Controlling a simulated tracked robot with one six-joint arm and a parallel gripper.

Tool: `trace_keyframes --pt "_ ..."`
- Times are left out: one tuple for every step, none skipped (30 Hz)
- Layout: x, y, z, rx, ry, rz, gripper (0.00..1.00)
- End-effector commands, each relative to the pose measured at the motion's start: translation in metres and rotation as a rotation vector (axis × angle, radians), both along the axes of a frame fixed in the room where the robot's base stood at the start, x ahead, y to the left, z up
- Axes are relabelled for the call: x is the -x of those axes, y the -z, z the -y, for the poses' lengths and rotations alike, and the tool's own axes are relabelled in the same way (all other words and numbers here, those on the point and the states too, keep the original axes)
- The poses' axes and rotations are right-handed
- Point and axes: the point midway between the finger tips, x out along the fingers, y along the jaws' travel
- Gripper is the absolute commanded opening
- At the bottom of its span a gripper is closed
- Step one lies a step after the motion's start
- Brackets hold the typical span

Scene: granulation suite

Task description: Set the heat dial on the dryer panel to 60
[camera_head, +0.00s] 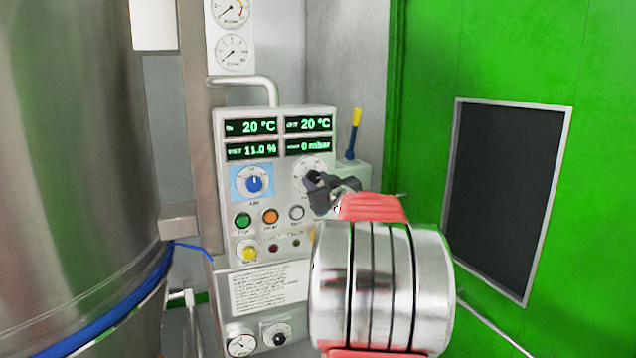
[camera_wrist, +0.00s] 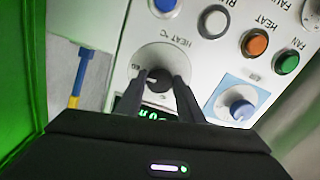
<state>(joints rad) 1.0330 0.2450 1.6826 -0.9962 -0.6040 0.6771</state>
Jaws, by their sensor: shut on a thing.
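The dryer panel (camera_head: 276,190) stands in the middle of the head view. Its heat dial (camera_head: 299,178) has a white round scale, partly hidden behind my gripper (camera_head: 318,186). In the wrist view the panel is upside down, and the dial's black knob (camera_wrist: 158,81) sits between the two fingers of my gripper (camera_wrist: 157,84), under the label HEAT °C. My gripper is shut on the knob. The knob's white mark points left in that view, towards a small number that I cannot read surely.
Displays above read 20 °C, 20 °C, 11.0 % and 0 mbar. A yellow-and-blue lever (camera_head: 354,133) stands right. A steel vessel (camera_head: 75,150) fills the left.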

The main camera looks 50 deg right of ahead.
Motion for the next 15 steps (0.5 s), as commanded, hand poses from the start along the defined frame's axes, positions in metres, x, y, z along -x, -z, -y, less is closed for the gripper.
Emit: trace_keyframes --pt "0.0025 0.0074 0.0029 -0.026 0.008 0.001 0.12" --pt "0.0024 0.0075 0.0029 -0.036 0.008 0.007 0.12" --pt "0.0024 0.0075 0.0029 -0.048 0.008 0.014 0.12" --pt "0.0024 0.0076 0.0028 -0.056 0.008 0.019 0.12" --pt "0.0024 0.0076 0.0028 -0.062 0.008 0.022 0.12" --pt "0.0023 0.0076 0.0027 -0.07 0.008 0.026 0.12" --pt "0.0023 0.0076 0.0027 -0.074 0.008 0.028 0.12" --pt "0.0023 0.0076 0.0026 -0.078 0.008 0.031 0.11" --pt "0.0022 0.0077 0.0027 -0.082 0.008 0.033 0.12" --pt "0.0021 0.0077 0.0026 -0.083 0.008 0.034 0.12" --pt "0.0021 0.0077 0.0026 -0.084 0.008 0.034 0.12" --pt "0.0021 0.0077 0.0026 -0.085 0.008 0.035 0.12" --pt "0.0021 0.0078 0.0025 -0.085 0.008 0.035 0.12" --pt "0.0021 0.0078 0.0025 -0.085 0.008 0.035 0.12" --pt "0.002 0.0078 0.0025 -0.085 0.008 0.035 0.12"
